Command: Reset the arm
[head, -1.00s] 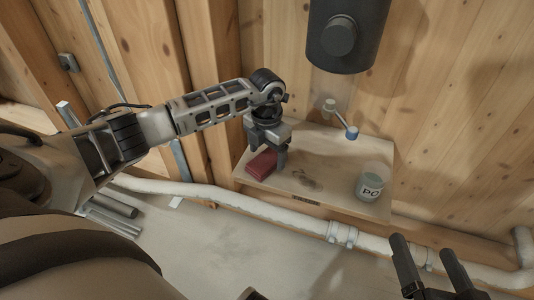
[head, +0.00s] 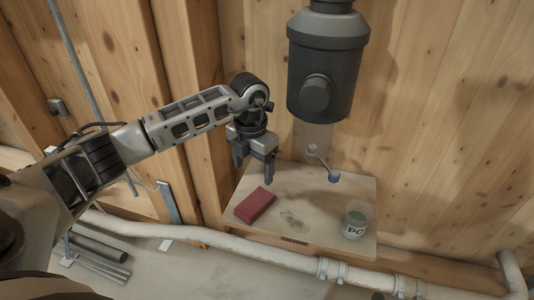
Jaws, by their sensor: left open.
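My left gripper (head: 254,176) hangs over the back left part of a small wooden shelf (head: 330,184). Its fingers point down, apart from each other, with nothing between them. A red block (head: 255,205) lies flat on the shelf, just below and in front of the fingers, apart from them. My right gripper is out of the picture.
A dark cylindrical mixer (head: 327,65) is on the wooden wall above the shelf. A jar marked PC (head: 356,222) stands at the shelf's right front. A white pipe (head: 210,238) runs along below.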

